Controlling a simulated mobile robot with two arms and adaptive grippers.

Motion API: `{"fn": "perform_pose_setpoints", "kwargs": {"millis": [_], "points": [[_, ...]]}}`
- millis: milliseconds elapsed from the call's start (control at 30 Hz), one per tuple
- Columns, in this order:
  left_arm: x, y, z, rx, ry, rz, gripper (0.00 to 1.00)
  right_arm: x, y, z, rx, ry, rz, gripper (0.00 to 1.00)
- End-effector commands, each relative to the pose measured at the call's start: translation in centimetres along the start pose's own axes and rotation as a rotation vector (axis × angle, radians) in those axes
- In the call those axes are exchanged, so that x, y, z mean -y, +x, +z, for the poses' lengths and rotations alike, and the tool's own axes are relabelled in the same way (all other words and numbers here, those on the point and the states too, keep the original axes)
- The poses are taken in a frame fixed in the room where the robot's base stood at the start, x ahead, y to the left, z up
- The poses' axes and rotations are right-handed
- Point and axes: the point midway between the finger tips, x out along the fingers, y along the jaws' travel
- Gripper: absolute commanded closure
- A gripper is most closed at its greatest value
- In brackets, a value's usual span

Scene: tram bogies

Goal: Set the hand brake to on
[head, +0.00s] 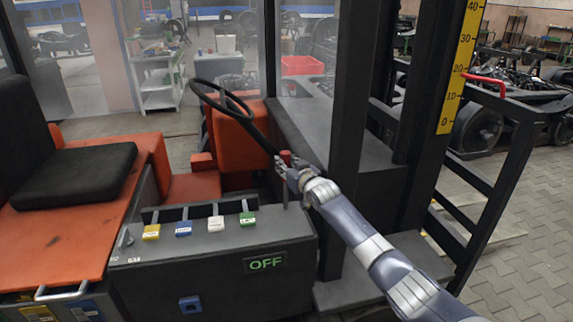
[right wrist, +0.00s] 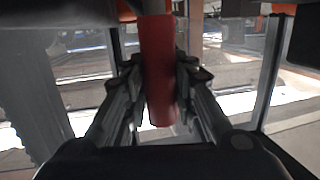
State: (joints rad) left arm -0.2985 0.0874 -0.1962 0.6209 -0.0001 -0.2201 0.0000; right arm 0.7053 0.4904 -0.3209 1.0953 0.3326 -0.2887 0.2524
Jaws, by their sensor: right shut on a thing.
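The hand brake lever stands near upright at the right end of the dark control box, with a red grip (head: 286,157) on top. My right gripper (head: 284,171) is at the lever's upper part, its arm coming in from the lower right. In the right wrist view the red grip (right wrist: 158,70) stands between the two fingers, which are shut on it. A sign on the control box (head: 215,275) reads OFF in green (head: 265,262). My left gripper is not in view.
Levers with yellow, blue, white and green labels (head: 247,218) stand along the box top. A steering wheel (head: 222,100) and a black seat (head: 75,175) are at the left. Dark mast posts (head: 352,130) rise close to my right arm.

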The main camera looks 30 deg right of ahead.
Motion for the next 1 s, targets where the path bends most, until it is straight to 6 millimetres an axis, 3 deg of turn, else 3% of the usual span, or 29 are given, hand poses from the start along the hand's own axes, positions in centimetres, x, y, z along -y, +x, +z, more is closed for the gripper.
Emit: {"fn": "perform_pose_setpoints", "kwargs": {"millis": [167, 200, 267, 700, 1000], "points": [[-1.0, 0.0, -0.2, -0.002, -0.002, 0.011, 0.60, -0.1, 0.0, -0.4, -0.007, 0.001, 0.002, 1.00], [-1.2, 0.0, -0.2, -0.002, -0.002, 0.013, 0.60, -0.1, 0.0, -0.4, -0.007, 0.001, 0.002, 0.66], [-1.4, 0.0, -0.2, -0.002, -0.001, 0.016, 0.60, -0.1, 0.0, -0.4, -0.007, 0.001, 0.002, 0.54], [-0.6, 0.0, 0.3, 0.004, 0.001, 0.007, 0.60, 0.0, -0.3, -0.1, -0.004, 0.001, 0.000, 0.54], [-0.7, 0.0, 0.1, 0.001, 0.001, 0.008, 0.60, 0.0, -3.5, 0.0, -0.004, -0.001, -0.001, 0.54]]}}
